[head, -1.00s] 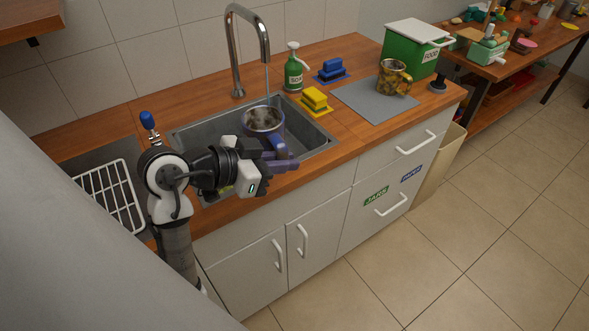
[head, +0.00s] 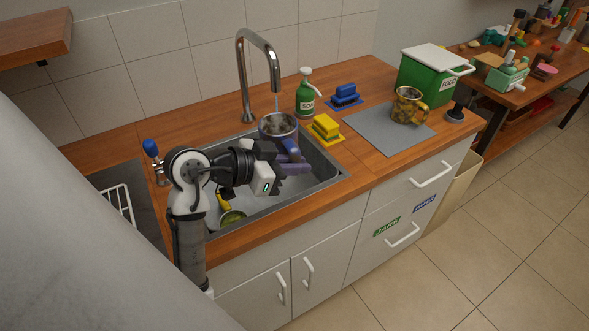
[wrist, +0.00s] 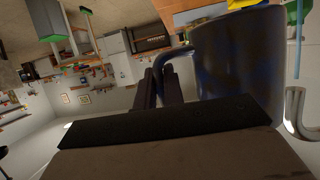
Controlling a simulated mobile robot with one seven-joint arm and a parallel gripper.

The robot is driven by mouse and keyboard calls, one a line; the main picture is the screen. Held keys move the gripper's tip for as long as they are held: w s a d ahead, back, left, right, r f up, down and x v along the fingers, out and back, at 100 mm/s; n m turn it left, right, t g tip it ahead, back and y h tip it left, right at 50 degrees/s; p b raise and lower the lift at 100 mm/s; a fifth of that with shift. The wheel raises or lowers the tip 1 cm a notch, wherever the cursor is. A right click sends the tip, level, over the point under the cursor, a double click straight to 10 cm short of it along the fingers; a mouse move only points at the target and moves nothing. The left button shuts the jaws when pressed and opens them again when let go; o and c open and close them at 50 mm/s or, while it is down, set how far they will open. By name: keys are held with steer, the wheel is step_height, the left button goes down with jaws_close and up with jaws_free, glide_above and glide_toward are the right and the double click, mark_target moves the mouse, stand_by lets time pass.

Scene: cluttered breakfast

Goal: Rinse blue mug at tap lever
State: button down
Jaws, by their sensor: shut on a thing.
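The blue mug (head: 278,127) is held roughly upright over the sink, just below the tap spout (head: 262,45). A thin stream of water (head: 276,101) falls from the spout toward the mug's open top. Brownish patches show inside the mug. My gripper (head: 290,167) is shut on the mug's handle, at the side toward the counter's front. The mug fills the upper right of the wrist view (wrist: 238,62), with the dark fingers (wrist: 160,92) at its handle. The blue-knobbed tap lever (head: 151,148) stands left of the sink, apart from my gripper.
A bowl (head: 232,217) and something yellow lie in the sink (head: 322,185). A yellow sponge (head: 326,125), green soap bottle (head: 306,95) and blue brush (head: 346,92) stand close behind and right. A patterned mug (head: 407,106) stands on the grey mat (head: 372,132).

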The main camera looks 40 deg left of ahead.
mark_target(297, 140)
steer(key=w+a, duration=0.1)
steer(key=w, duration=0.1)
steer(key=w+a+f, duration=0.1)
steer(key=w+a, duration=0.2)
steer(key=w, duration=0.1)
steer(key=shift+w+a+f+p, duration=0.15)
steer(key=shift+f+p, duration=0.15)
steer(key=shift+p, duration=0.05)
steer(key=shift+w+a+f, duration=0.15)
steer(key=shift+w+a, duration=0.6)
steer(key=shift+w, duration=0.2)
steer(key=shift+w+d, duration=0.1)
steer(key=shift+w+d+b, duration=0.3)
steer(key=shift+d+b, duration=0.1)
steer(key=shift+s+a, duration=0.1)
steer(key=shift+a, duration=0.05)
steer(key=shift+s+a, duration=0.3)
steer(key=shift+a, duration=0.05)
steer(key=shift+d+b, duration=0.1)
steer(key=shift+b, duration=0.2)
